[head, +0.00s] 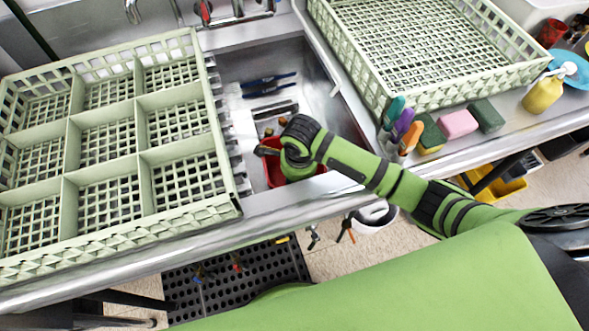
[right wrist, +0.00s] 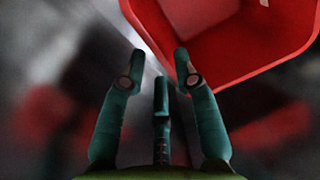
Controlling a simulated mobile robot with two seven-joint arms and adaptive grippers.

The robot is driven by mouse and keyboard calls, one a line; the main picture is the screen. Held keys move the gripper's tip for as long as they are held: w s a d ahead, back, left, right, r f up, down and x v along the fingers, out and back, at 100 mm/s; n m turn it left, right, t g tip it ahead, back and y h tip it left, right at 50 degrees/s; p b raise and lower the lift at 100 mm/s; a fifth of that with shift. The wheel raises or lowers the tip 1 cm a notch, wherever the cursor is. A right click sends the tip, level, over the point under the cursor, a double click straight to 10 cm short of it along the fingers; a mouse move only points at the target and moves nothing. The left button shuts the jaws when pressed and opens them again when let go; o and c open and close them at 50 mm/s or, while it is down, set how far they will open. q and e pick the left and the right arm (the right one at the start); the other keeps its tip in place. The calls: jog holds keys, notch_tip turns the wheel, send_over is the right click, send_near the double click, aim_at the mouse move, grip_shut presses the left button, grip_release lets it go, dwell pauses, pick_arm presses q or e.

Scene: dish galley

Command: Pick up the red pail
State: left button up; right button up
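The red pail (head: 273,174) sits in the sink basin, partly hidden under my right gripper and forearm in the head view. My right gripper (head: 266,151) is over the pail. In the right wrist view, the pail (right wrist: 240,68) fills the upper right, with its rim and part of its inside showing. My right gripper (right wrist: 158,72) has its fingers spread, with nothing held between them. The right-hand finger overlaps the pail's near edge; I cannot tell whether it touches. My left gripper is not in view.
A green divided rack (head: 137,158) stands left of the sink basin (head: 325,100), and a green open rack (head: 460,97) stands to the right. Sponges (head: 458,124), markers (head: 403,126) and a yellow bottle (head: 541,95) line the right counter. Dark utensils (head: 268,84) lie in the basin.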

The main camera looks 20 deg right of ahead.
jog(key=f, duration=0.3)
jog(key=w+f, duration=0.1)
jog(key=f, duration=0.1)
jog(key=shift+d, duration=0.1)
jog(key=shift+r, duration=0.1)
grip_shut()
